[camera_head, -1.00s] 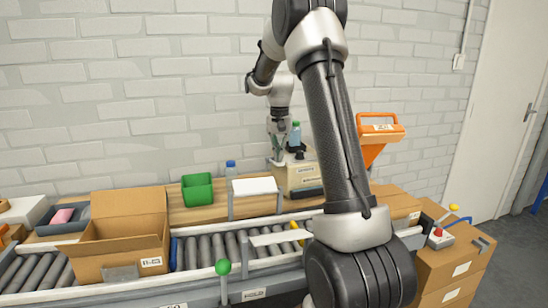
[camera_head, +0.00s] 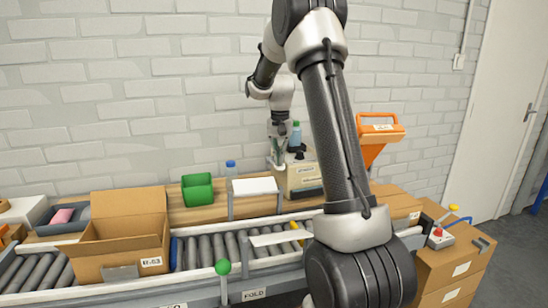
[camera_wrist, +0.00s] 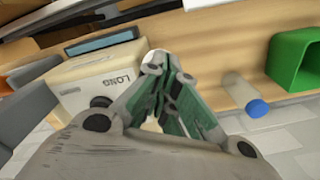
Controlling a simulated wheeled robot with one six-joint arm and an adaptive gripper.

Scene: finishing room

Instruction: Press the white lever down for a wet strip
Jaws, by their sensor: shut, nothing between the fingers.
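A beige tape machine (camera_head: 305,181) stands on the wooden shelf behind the conveyor. It also shows in the wrist view (camera_wrist: 85,90), with the word LONG on one face. My gripper (camera_head: 277,162) is at the machine's left side in the head view, pointing down. In the wrist view its green-and-grey fingers (camera_wrist: 158,68) are closed together beside the machine, with nothing held. A pale rounded bit shows at the fingertips. I cannot tell whether it is the white lever or part of the fingers. No white lever is clearly visible in the head view.
An open carton (camera_head: 121,240) sits on the rollers.

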